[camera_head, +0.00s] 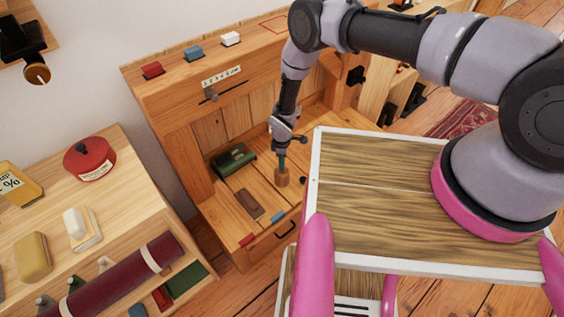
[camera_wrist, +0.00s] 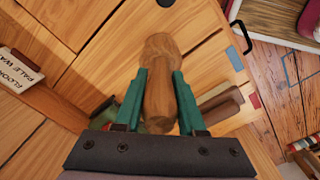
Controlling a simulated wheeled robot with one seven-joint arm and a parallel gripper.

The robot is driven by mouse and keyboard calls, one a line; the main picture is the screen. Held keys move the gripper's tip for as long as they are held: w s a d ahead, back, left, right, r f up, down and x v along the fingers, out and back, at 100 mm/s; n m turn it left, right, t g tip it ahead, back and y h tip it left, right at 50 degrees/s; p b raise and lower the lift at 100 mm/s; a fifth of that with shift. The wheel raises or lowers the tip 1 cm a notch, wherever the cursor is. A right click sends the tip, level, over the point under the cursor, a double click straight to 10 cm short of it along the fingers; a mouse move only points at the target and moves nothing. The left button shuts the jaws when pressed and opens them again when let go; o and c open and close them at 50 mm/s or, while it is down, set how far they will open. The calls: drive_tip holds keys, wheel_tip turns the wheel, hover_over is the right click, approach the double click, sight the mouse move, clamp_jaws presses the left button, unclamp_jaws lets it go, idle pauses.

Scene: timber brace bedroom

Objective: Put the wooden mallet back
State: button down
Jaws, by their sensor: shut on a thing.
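The wooden mallet (camera_wrist: 160,90) is between the teal fingers of my gripper (camera_wrist: 160,73) in the wrist view, its rounded end pointing away from the palm. In the head view my gripper (camera_head: 281,162) points down over the wooden bench surface, shut on the mallet (camera_head: 282,178). The mallet is at or just above the boards; I cannot tell whether it touches them. The fingers and arm hide part of it.
A green object (camera_head: 233,160) and a brown block (camera_head: 249,205) lie left of the mallet on the bench surface (camera_head: 222,207). A raised ledge (camera_head: 265,44) bears red, blue and white blocks. My tray (camera_head: 375,205) covers the right foreground. Shelves (camera_head: 125,220) stand left.

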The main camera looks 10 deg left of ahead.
drive_tip(key=shift+f, duration=0.1)
drive_tip(key=c, duration=0.5)
unclamp_jaws()
wheel_tip(320, 180, up, 12)
drive_tip(key=shift+r, duration=0.15)
